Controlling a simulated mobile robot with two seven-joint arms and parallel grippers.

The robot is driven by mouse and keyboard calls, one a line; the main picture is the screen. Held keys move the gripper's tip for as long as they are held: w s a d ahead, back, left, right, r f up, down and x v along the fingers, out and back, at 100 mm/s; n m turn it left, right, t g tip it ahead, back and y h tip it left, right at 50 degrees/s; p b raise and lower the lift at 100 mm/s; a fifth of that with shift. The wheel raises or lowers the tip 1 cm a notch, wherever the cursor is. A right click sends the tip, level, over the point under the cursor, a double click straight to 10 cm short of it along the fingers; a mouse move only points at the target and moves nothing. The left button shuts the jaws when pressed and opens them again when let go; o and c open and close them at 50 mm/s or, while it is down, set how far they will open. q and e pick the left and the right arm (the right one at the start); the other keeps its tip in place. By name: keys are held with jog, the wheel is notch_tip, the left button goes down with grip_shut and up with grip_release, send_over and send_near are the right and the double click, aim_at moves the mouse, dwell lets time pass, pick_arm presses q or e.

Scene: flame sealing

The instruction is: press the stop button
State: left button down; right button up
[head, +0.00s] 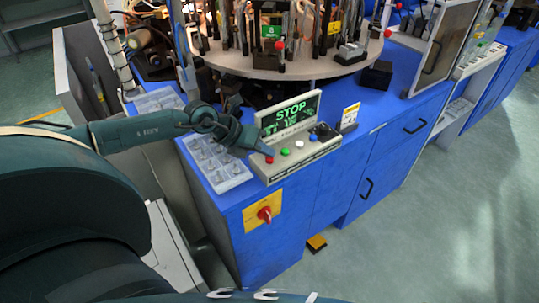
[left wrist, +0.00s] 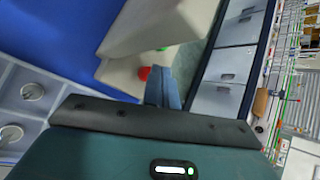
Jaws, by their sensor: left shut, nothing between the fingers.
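The control panel (head: 268,177) sits on the front edge of the blue machine. Its screen (head: 290,116) shows "STOP" in green letters. A red button (head: 270,159) is at the left end of its button row, beside green, white and blue ones. My left gripper (head: 270,152) is shut and empty, with its tips just above the red button. In the left wrist view the shut fingers (left wrist: 162,84) lie beside the red button (left wrist: 144,73) and partly overlap it; I cannot tell whether they touch it. A green button (left wrist: 162,49) shows just past them. My right gripper is not in view.
A grey tray (head: 232,183) with round parts lies left of the panel. A red rotary switch (head: 265,214) on a yellow plate is on the front face below. A round turntable (head: 310,67) with burners stands behind the panel. The floor (head: 440,220) at right is clear.

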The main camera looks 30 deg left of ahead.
pick_arm(q)
jog(key=shift+r, duration=0.5)
notch_tip(320, 180, up, 5)
jog(key=p, duration=0.4)
jog(key=shift+d+f, duration=0.1)
dwell(0.7)
